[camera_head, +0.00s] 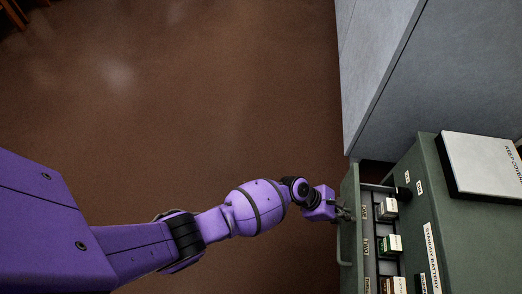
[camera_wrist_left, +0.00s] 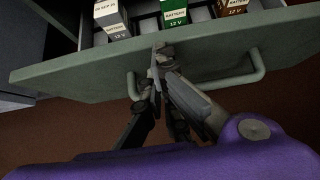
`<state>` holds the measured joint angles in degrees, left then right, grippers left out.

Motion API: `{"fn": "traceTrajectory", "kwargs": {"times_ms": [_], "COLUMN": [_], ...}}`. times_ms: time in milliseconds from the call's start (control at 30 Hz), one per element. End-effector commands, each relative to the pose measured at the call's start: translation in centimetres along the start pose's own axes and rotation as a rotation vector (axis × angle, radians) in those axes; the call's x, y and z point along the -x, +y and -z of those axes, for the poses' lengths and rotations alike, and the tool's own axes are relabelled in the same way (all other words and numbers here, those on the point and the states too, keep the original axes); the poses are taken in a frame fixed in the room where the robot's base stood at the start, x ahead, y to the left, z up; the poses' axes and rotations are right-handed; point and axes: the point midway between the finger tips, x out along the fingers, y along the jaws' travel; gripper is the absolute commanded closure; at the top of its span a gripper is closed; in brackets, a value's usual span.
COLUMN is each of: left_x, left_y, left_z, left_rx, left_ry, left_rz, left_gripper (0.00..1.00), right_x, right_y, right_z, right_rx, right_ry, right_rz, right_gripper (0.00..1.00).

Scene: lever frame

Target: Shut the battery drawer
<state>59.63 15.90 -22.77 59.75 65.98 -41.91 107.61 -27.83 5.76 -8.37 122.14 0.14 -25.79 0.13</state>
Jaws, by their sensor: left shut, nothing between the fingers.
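The battery drawer stands open from the green cabinet (camera_head: 462,235). Its front panel (camera_head: 349,183) faces left in the head view and spans the wrist view (camera_wrist_left: 85,78). A bar handle (camera_wrist_left: 252,76) is on the panel; it also shows in the head view (camera_head: 340,252). White (camera_head: 388,208), green (camera_head: 391,243) and brown (camera_wrist_left: 232,8) batteries sit inside. My left gripper (camera_head: 346,213) is shut and empty at the outer face of the panel, its fingertips (camera_wrist_left: 158,55) between the handle's ends, near the top edge. I cannot tell whether they touch the panel. My right gripper is not in view.
A large grey cabinet or wall block (camera_head: 385,75) stands beyond the drawer. A white-topped box or book (camera_head: 485,163) lies on the green cabinet. The brown floor (camera_head: 180,110) left of the drawer is clear.

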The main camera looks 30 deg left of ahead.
Motion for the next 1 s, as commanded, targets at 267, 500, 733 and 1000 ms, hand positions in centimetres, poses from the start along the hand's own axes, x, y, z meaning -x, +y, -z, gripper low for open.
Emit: {"fn": "traceTrajectory", "kwargs": {"times_ms": [267,500,733,1000], "left_x": [-5.4,-8.1,-9.2,-9.3], "left_y": [0.2,0.4,0.5,0.5], "left_z": [-5.1,-7.5,-8.6,-8.9], "left_rx": [-0.004,-0.005,-0.007,-0.007], "left_ry": [-0.004,-0.003,-0.002,-0.004], "left_rz": [0.000,-0.003,-0.004,-0.006], "left_gripper": [1.00,1.00,1.00,1.00], "right_x": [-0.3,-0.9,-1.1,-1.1], "right_y": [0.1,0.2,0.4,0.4], "right_z": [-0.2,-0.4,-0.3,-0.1], "right_rx": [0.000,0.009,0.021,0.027], "right_ry": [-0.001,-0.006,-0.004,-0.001], "right_rz": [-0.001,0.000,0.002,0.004], "right_gripper": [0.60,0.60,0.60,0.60]}}
